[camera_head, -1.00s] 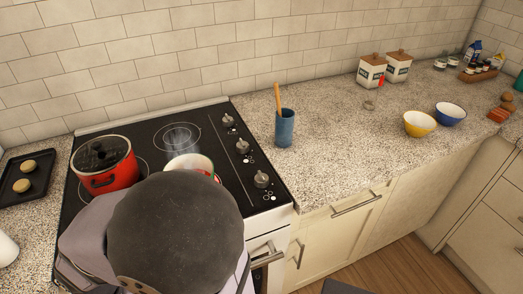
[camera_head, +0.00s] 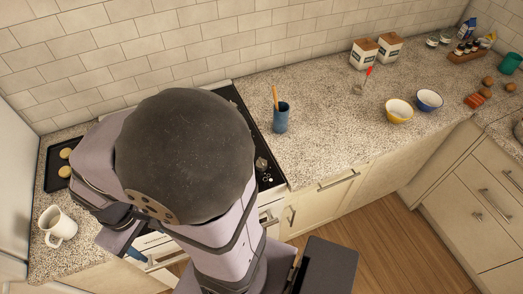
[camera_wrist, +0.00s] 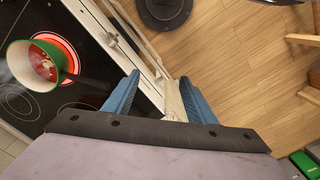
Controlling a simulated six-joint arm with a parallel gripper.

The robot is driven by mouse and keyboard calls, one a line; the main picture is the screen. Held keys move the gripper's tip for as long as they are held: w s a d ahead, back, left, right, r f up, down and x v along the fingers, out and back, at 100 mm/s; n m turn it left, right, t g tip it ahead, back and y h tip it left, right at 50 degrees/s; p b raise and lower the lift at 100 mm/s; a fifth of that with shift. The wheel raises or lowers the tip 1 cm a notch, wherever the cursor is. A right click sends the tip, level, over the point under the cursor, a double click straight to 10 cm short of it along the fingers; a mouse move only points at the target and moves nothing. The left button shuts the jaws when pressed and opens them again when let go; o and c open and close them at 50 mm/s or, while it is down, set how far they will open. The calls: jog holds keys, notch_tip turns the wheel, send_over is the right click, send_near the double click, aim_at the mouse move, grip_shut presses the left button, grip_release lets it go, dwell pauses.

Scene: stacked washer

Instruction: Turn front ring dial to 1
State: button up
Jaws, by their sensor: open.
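The stove's cooktop (camera_head: 236,97) is mostly hidden behind my arm in the head view. One grey dial (camera_head: 262,163) shows at its right edge, beside my arm, with small ring marks near it. I cannot read its setting, and the other dials are hidden there. In the wrist view, a green and white pot (camera_wrist: 36,62) with red contents sits on a glowing red ring (camera_wrist: 62,42). My gripper (camera_wrist: 158,88) is open and empty, its two blue fingers apart over the stove's front edge and the floor. No dial is clear between the fingers.
A blue cup (camera_head: 281,119) with a wooden utensil stands right of the stove. Yellow (camera_head: 398,112) and blue (camera_head: 429,100) bowls are farther right. A white mug (camera_head: 58,226) and a black tray (camera_head: 57,180) lie left. Wooden floor (camera_head: 375,235) is open in front.

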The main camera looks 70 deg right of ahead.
jog(key=w+d+f+m+b, duration=0.2)
jog(key=w+d+m+b, duration=0.25)
jog(key=d+m, duration=0.45)
jog(key=m+b, duration=1.1)
jog(key=m, duration=1.1)
send_over(262, 161)
jog(key=f, duration=0.4)
jog(key=w+f, duration=0.1)
jog(key=f, duration=0.1)
jog(key=shift+a, duration=0.3)
jog(key=shift+s+d+m, duration=0.3)
jog(key=shift+s, duration=0.2)
jog(key=shift+a+f+p, duration=0.1)
jog(key=shift+f+p, duration=0.55)
jog(key=shift+f, duration=2.95)
jog(key=c, duration=1)
